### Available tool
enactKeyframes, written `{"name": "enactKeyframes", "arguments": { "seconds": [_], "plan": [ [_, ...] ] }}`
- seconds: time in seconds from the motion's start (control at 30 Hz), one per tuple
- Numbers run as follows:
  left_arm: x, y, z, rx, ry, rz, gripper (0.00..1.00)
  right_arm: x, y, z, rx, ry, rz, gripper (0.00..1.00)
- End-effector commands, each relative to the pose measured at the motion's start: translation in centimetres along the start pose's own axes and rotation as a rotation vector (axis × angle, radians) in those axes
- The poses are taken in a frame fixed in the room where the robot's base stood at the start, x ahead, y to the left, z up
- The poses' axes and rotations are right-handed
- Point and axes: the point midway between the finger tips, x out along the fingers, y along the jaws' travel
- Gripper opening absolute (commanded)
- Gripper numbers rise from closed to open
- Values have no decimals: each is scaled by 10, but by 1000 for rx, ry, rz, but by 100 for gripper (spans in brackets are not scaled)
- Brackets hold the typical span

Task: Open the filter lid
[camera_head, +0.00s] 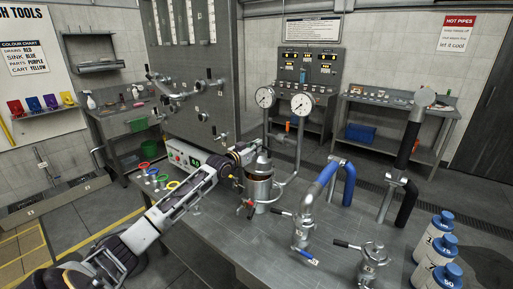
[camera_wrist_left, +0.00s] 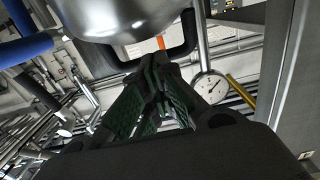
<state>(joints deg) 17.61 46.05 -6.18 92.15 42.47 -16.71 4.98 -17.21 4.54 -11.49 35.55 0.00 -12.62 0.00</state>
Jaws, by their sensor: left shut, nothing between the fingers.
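I cannot tell for sure that this is the filter. My left gripper (camera_head: 247,150) reaches from the left to the upper side of this vessel. In the left wrist view the dark fingers of my left gripper (camera_wrist_left: 155,88) are shut and empty. A black bar handle (camera_wrist_left: 185,50) is close by them, under a shiny steel dome (camera_wrist_left: 125,14). Whether the fingers touch the handle cannot be told. My right gripper is not in view.
Two pressure gauges (camera_head: 302,104) rise behind the vessel. Coloured rings (camera_head: 149,169) lie at left.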

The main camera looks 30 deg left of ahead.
Motion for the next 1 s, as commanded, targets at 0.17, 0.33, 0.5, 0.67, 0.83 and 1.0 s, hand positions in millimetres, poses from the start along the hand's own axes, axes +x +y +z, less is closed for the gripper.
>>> {"name": "enactKeyframes", "arguments": {
  "seconds": [0.17,0.33,0.5,0.67,0.83,1.0],
  "plan": [
    [1,0,-2,0,-7,0,0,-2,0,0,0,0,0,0],
    [4,0,-6,1,-30,0,0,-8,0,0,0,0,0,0],
    [6,0,-6,1,-45,0,0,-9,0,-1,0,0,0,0],
    [8,0,-7,1,-57,0,0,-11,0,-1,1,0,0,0],
    [10,-1,-8,1,-71,0,0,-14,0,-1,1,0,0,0],
    [14,0,-12,0,-99,1,0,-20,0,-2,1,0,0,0]
  ]
}}
